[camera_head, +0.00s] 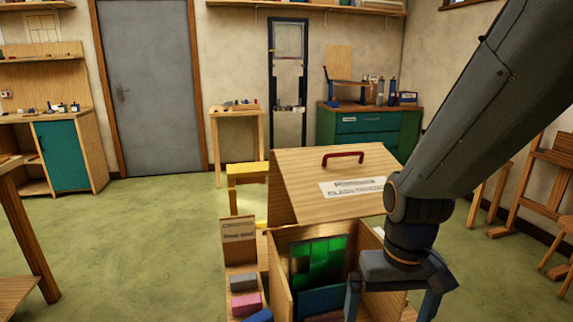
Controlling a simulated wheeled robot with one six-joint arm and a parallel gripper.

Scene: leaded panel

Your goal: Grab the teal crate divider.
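A wooden crate (282,285) with a raised lid (300,185) stands at the bottom centre. A dark teal-blue panel (320,299), which looks like the crate divider, stands inside it in front of a green glass panel (318,262). The divider's lower part is hidden or out of frame. My gripper (390,308) points down over the right side of the crate, to the right of the divider. Its two fingers are spread apart, with bare crate wood visible between them. The left finger appears close to the divider's right edge; I cannot tell whether they touch.
The lid has a red handle (343,158) and a paper label (352,188). Left of the crate, a wooden rack holds grey (243,281) and pink (246,302) blocks. A yellow stool (248,172) stands behind. Easels (545,190) stand at the right. The green floor (130,240) at left is clear.

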